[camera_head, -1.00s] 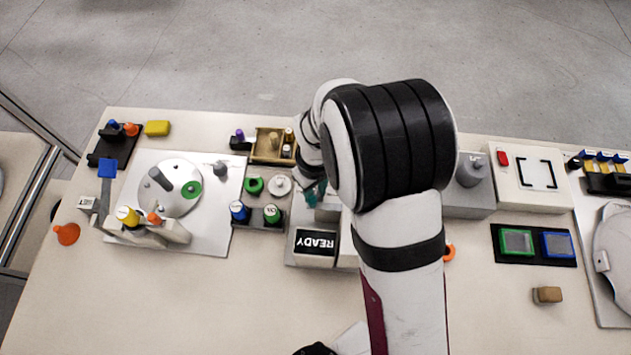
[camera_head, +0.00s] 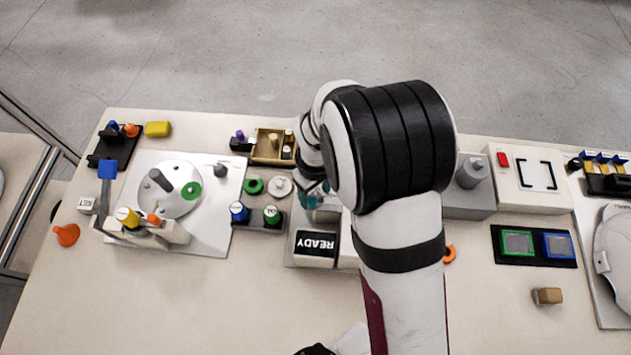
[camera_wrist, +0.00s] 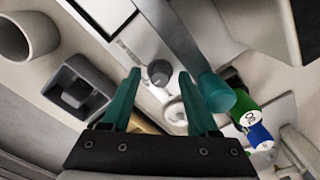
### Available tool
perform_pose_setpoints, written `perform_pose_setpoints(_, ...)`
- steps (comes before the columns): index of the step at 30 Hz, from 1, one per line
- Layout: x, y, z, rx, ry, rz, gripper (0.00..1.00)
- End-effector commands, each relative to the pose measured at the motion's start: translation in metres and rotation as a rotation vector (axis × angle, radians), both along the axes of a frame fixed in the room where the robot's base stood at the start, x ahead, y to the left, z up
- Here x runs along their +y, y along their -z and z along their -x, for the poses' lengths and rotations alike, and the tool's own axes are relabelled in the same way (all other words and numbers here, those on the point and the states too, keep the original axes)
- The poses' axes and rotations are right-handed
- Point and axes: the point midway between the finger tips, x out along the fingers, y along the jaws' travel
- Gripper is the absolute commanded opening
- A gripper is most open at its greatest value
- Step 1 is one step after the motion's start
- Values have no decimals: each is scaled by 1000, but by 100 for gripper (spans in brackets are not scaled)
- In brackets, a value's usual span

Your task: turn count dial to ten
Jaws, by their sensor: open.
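A round dark grey knob (camera_wrist: 159,72), which looks like the count dial, stands on a pale panel with small dark marks in the wrist view. My gripper (camera_wrist: 160,76) is open, its two green fingers apart and empty. The knob appears between the fingertips in that view; I cannot tell how far below them it is. The dial's setting is too small to read. In the head view, my gripper (camera_head: 312,196) is beside the panel with the READY sign (camera_head: 316,244), and my arm hides the dial.
In the wrist view, a grey bar with a teal end (camera_wrist: 215,92) is close to the right finger. A dark square holder (camera_wrist: 82,88) is at left.

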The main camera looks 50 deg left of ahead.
Motion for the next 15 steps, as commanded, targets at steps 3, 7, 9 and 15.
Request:
perform_pose_setpoints(3,0,-8,0,0,1,-1,60)
perform_pose_setpoints(7,1,-35,-1,-2,0,-4,60)
perform_pose_setpoints(9,1,-54,0,-2,1,-5,60)
perform_pose_setpoints(15,1,-110,0,-2,1,-5,60)
